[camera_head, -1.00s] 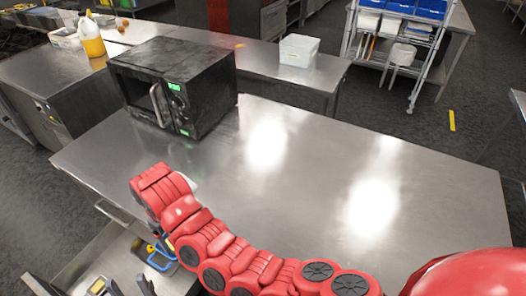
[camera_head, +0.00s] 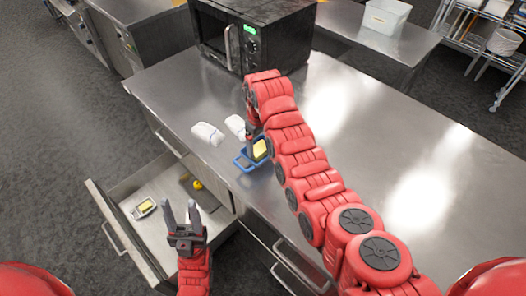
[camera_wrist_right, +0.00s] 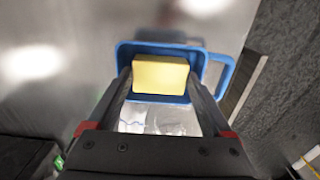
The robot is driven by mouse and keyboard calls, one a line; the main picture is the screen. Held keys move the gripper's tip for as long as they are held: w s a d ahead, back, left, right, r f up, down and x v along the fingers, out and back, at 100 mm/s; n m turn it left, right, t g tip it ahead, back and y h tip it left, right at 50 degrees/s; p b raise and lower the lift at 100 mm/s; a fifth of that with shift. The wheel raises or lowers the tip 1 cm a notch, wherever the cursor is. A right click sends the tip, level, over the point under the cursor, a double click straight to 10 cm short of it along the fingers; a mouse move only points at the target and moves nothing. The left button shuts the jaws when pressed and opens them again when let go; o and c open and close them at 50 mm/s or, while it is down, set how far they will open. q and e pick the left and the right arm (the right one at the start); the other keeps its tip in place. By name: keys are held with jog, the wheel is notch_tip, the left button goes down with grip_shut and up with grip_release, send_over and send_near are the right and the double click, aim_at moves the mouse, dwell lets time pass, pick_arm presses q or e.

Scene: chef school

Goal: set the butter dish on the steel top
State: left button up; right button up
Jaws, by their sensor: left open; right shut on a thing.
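The butter dish (camera_head: 241,163) is a small blue tray with a handle loop and a yellow block of butter (camera_head: 260,149) in it. It is at the front edge of the steel top (camera_head: 330,115); I cannot tell whether it touches the top. My left gripper (camera_head: 181,212) is open and empty above the drawer.
Two white rounded items (camera_head: 208,134) (camera_head: 235,125) lie near the front edge, close to the dish. A black microwave (camera_head: 250,35) stands behind. The open drawer (camera_head: 135,190) holds a small pale item (camera_head: 144,207). The right part of the top is clear.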

aim_at(263, 146)
jog(key=shift+w+d, duration=0.2)
jog(key=shift+d, duration=0.1)
jog(key=shift+w+d, duration=0.15)
jog(key=shift+w, duration=0.05)
jog(key=shift+f+p, duration=0.15)
jog(key=shift+p, duration=0.35)
notch_tip(263, 146, down, 3)
jog(key=shift+r+p, duration=0.1)
jog(key=shift+p, duration=0.5)
jog(key=shift+f, duration=0.2)
jog(key=shift+f, duration=0.1)
jog(key=shift+f, duration=0.15)
jog(key=o, duration=1.3)
